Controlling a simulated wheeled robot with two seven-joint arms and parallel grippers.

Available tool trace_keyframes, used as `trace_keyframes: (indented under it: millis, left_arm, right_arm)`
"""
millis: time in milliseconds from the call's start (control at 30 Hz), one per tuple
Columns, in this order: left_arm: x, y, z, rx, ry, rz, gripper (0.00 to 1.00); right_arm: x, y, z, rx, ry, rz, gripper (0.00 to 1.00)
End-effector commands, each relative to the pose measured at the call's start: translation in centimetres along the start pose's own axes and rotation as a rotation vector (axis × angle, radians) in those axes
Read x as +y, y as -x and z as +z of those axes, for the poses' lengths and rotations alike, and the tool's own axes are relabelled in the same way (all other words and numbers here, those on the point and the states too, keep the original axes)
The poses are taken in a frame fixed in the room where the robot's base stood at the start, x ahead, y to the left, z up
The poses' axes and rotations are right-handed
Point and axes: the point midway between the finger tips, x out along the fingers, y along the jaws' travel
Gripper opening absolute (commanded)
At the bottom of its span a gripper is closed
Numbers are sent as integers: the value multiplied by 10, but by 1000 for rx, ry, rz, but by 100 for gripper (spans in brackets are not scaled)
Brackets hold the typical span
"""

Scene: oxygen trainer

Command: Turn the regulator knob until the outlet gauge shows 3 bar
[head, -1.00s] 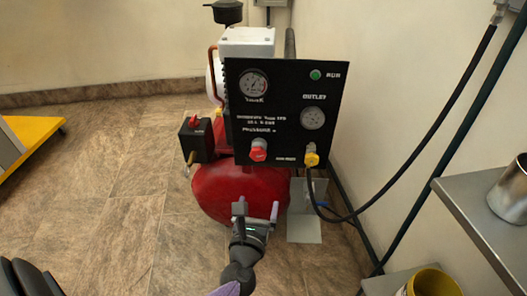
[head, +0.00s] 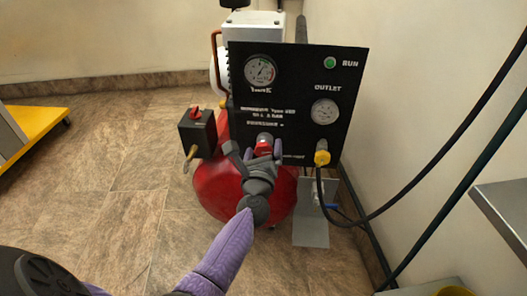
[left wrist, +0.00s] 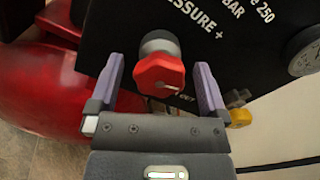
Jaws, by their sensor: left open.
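The red regulator knob (left wrist: 160,75) sits on the black panel (head: 290,75) under the lettering "PRESSURE +". In the head view the knob (head: 263,140) is partly hidden by my left gripper (head: 262,151). In the left wrist view my left gripper (left wrist: 155,85) is open, with one finger on each side of the knob and visible gaps between. The outlet gauge (head: 324,111) is at the panel's right; its needle is too small to read. The tank gauge (head: 261,70) is at the upper left. My right gripper is not in view.
A yellow fitting (head: 322,155) with a black hose (head: 375,213) sits right of the knob. A black switch box (head: 198,132) with a red switch stands at the left. The red tank (head: 215,190) is below. A metal shelf (head: 505,205) stands at the right.

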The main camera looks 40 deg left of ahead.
Motion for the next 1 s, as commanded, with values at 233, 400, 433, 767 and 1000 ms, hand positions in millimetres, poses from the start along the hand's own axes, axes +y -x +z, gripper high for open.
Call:
trace_keyframes:
  millis: [233,400,433,767,1000]
  left_arm:
    - [0,0,0,0,-1,0,53]
    - [0,0,0,0,-1,0,17]
    - [0,0,0,0,-1,0,11]
    - [0,1,0,1,-284,1,4]
    - [0,1,-1,1,-292,1,4]
  right_arm:
    - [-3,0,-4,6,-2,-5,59]
    - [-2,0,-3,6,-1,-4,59]
    - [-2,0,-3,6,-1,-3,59]
    - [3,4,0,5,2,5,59]
    - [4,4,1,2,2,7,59]
